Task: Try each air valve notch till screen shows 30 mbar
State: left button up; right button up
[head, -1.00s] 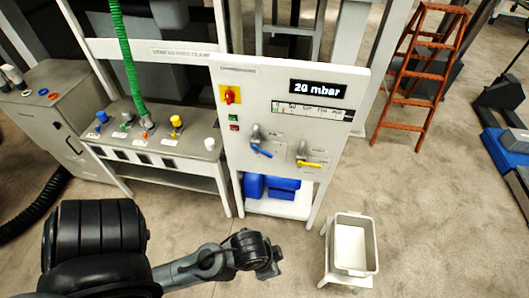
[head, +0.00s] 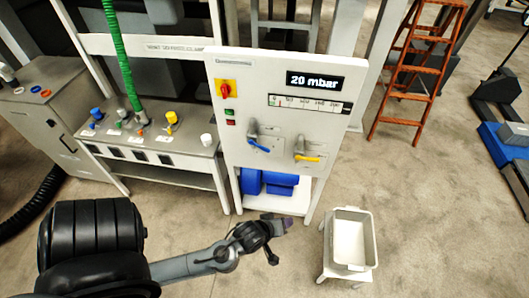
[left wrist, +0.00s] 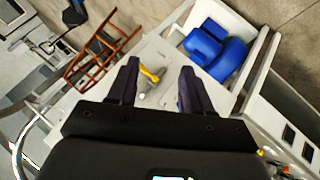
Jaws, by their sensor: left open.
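The screen (head: 315,81) on the white panel (head: 232,140) reads 20 mbar. Below it is a scale strip (head: 308,104) with small marks. Two valves sit side by side: one with a blue lever (head: 258,145), tilted down to the right, and one with a yellow lever (head: 308,158), nearly level. Their labels are too small to read. My left gripper (head: 286,224) is in front of the panel, below the valves, touching neither. In the left wrist view its open fingers (left wrist: 160,76) frame the yellow lever (left wrist: 150,74), which lies beyond them. My right gripper is not in view.
A grey bin (head: 350,238) on a white stand is right of my left gripper. A bench with coloured knobs (head: 150,140) stands left. An orange ladder (head: 418,75) is at the back right.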

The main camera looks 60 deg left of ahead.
pick_arm(q)
jog(key=w+a+f+n+t+y+b, duration=0.1)
jog(key=w+a+f+n+y+b, duration=0.2)
jog(key=a+f, duration=0.5)
jog(key=n+t+y+b, duration=0.1)
jog(key=n+y+b, duration=0.7)
jog(key=b, duration=0.8)
send_near(265, 150)
jog(key=m, duration=0.1)
jog(key=shift+y, duration=0.4)
jog(key=x, duration=1)
jog(key=shift+w+a+f+b, duration=0.15)
jog(key=shift+a+f+b, duration=0.15)
jog(key=shift+b, duration=0.1)
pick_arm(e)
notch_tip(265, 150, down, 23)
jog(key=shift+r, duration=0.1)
pick_arm(q)
grip_shut()
